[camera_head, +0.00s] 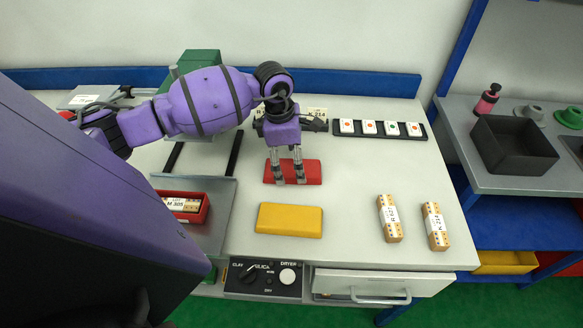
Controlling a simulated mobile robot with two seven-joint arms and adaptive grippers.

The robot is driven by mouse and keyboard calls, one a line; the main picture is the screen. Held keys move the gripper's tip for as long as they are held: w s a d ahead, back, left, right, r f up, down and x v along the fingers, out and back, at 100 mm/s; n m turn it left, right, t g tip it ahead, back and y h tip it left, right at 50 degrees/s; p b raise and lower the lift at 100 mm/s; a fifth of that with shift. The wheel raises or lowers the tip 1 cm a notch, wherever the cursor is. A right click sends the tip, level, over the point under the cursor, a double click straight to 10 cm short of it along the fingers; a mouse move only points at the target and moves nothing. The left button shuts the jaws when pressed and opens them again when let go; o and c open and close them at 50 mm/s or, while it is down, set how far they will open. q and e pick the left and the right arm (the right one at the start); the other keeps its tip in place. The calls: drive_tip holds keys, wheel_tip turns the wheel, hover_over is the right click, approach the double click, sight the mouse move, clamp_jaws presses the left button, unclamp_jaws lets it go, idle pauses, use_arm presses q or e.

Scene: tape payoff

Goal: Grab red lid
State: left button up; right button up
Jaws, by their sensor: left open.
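The red lid (308,172) lies flat on the light grey bench top, near the middle of the view. My left gripper (288,179) points down over the lid, its two fingers open and in front of the lid's left half. I cannot tell whether the fingertips touch the lid. The fingers hide part of the lid's surface. My right gripper does not show.
A yellow lid (290,220) lies just in front of the red one. Two labelled tan tape packs (389,218) (435,227) lie to the right. A black strip of white cards (379,130) lies behind. A red box (184,206) sits at left. The bench between is clear.

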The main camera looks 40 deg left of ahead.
use_arm(q)
drive_tip(key=shift+f, duration=0.75)
drive_tip(key=c, duration=1.2)
drive_tip(key=shift+w, duration=0.1)
